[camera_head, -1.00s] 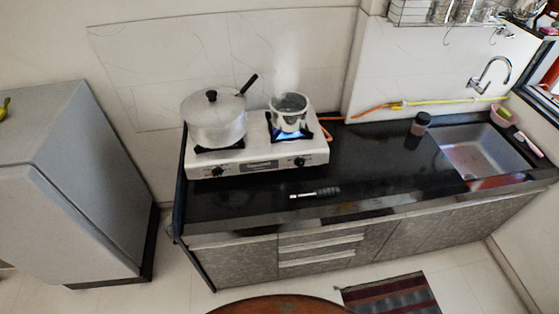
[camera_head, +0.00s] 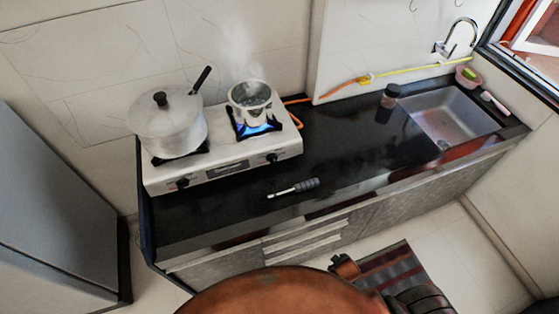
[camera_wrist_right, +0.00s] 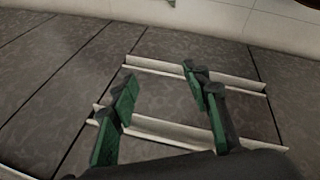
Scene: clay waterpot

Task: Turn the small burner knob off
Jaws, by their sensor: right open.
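The white two-burner stove (camera_head: 222,148) stands on the dark counter at the left. Its right knob (camera_head: 271,158) is black, on the front panel below the small burner. A blue flame (camera_head: 258,127) burns under a small steaming pot (camera_head: 249,97). The left knob (camera_head: 182,183) sits below a large lidded pot (camera_head: 167,122). In the right wrist view my right gripper (camera_wrist_right: 157,84) is open and empty, its green fingers apart in front of the cabinet drawers (camera_wrist_right: 165,105). My left gripper is not in view.
A dark-handled lighter-like tool (camera_head: 293,188) lies on the counter (camera_head: 345,150) in front of the stove. A grey fridge (camera_head: 55,215) stands at the left. A striped mat (camera_head: 400,272) lies on the floor.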

